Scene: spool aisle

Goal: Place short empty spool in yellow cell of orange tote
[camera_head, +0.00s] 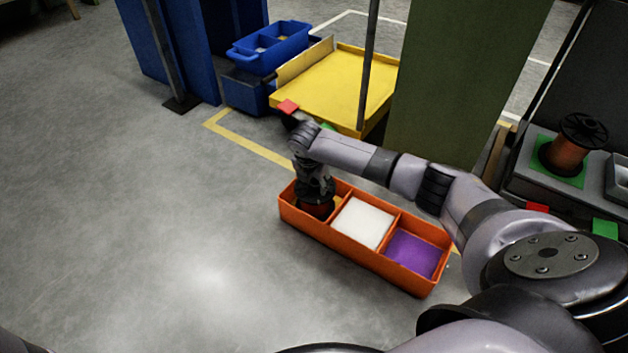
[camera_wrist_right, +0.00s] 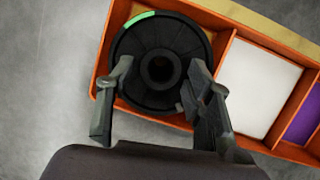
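A spool (camera_head: 316,209) with a black flange is at that left cell, largely covered by my right gripper (camera_head: 317,196). In the right wrist view the spool (camera_wrist_right: 160,88) faces the camera, with a green mark on its rim. The right gripper's fingers (camera_wrist_right: 160,78) are spread over the flange, clear of the central hub. Whether the spool touches the cell floor is hidden. My left gripper is out of view.
A taller copper-coloured spool (camera_head: 567,152) stands on a green patch on a grey surface at right. A yellow platform (camera_head: 345,85), a blue bin (camera_head: 270,48) and a green column (camera_head: 465,80) stand beyond the tote. Floor to the left is clear.

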